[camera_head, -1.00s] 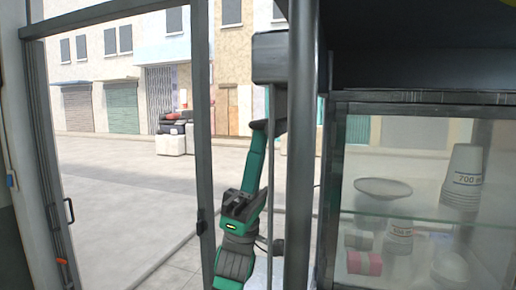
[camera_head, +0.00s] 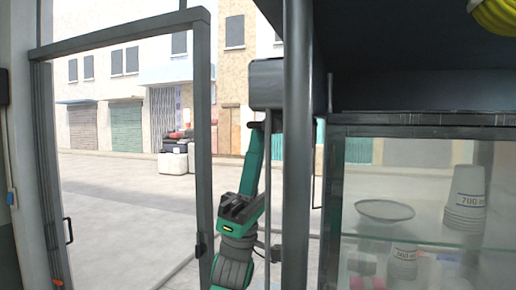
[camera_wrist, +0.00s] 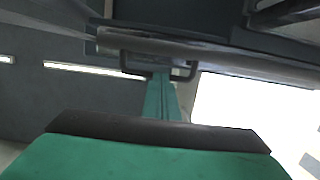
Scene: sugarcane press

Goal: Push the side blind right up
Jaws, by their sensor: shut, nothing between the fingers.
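The side blind most likely shows in the wrist view as a long grey bar (camera_wrist: 225,57) with a dark loop handle (camera_wrist: 125,65) below it. My gripper (camera_wrist: 162,76) shows there as narrow green shut fingers reaching up to the bar, inside the loop's width. Whether they touch the bar I cannot tell. My fingers are hidden there.
A glass case (camera_head: 410,210) with cups (camera_head: 466,198) and a plate (camera_head: 384,210) is at right. A framed opening (camera_head: 203,150) at left looks onto an open street.

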